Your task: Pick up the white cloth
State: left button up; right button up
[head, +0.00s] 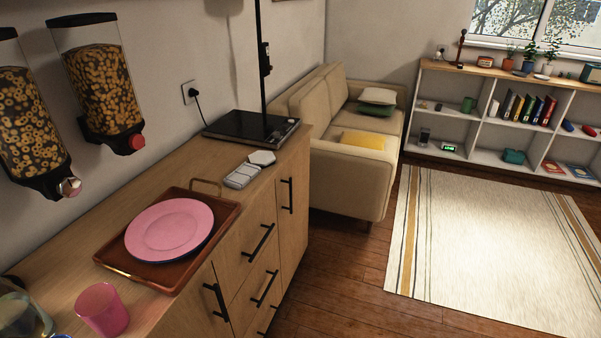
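I cannot clearly make out a white cloth. A small flat white item (262,158) lies on the wooden counter, near the black-based stand; it could be a folded cloth, but it is too small to tell. A pale grey-white block-like item (242,176) lies just in front of it, with divisions on its top. Neither of my grippers is in view.
Cereal dispensers (100,80) hang above. A sofa (350,165), shelf (490,133) and rug (490,240) lie beyond.

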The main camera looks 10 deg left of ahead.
aim_at(240, 178)
jog(key=z, duration=0.15)
jog(key=i, duration=1.4)
jog(key=u, duration=2.75)
